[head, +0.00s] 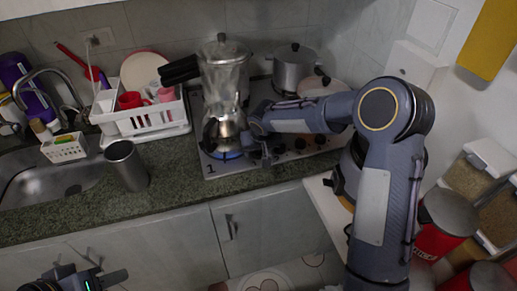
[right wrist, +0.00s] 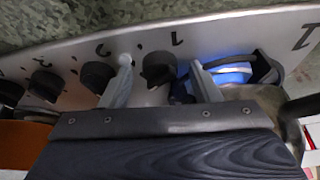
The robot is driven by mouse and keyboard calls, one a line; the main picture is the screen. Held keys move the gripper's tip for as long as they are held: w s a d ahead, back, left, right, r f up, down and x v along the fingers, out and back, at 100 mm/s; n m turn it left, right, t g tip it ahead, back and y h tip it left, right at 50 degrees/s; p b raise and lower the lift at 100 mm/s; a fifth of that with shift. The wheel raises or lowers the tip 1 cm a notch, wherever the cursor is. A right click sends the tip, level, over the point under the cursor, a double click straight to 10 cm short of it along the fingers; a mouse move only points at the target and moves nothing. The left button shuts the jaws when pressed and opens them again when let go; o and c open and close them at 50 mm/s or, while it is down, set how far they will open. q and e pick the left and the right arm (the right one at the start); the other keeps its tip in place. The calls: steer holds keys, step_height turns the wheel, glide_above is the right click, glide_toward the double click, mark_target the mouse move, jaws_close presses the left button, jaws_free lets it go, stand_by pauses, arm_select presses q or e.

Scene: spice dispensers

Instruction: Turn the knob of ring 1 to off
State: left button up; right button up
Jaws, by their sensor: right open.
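The knob of ring 1 (right wrist: 158,68) is a black knob on the stove's metal front panel, below a printed 1 in the right wrist view. My right gripper (right wrist: 162,80) is open, with one pale finger on each side of this knob. I cannot tell whether either finger touches it. In the head view my right gripper (head: 262,150) is at the stove's front edge and hides the knob. Ring 1 burns with a blue flame (head: 230,155) under a metal pot (head: 222,130). My left gripper (head: 85,280) is at the bottom left, far from the stove; its jaws are unclear.
Other black knobs (right wrist: 97,76) sit beside knob 1. A lidded pot (head: 294,68) stands at the back of the stove. A white dish rack (head: 148,118) and a metal cup (head: 127,165) are left of the stove. Red-and-black containers (head: 445,222) stand at the right.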

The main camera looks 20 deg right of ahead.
steer(key=shift+c, duration=0.5)
steer(key=c, duration=0.9)
steer(key=shift+n, duration=0.4)
steer(key=shift+d+r+n+y, duration=0.15)
steer(key=shift+n+y, duration=0.35)
steer(key=shift+n, duration=0.5)
steer(key=n+y+p, duration=0.1)
steer(key=n, duration=0.2)
steer(key=shift+d+g+p, duration=0.1)
steer(key=shift+g+p, duration=0.2)
steer(key=shift+w+d+n+g+y+p, duration=0.15)
steer(key=shift+n+y, duration=0.25)
steer(key=shift+n, duration=0.6)
steer(key=shift+a+n+g+y+p, duration=0.1)
steer(key=shift+n+g+y+p, duration=0.25)
steer(key=shift+n, duration=0.65)
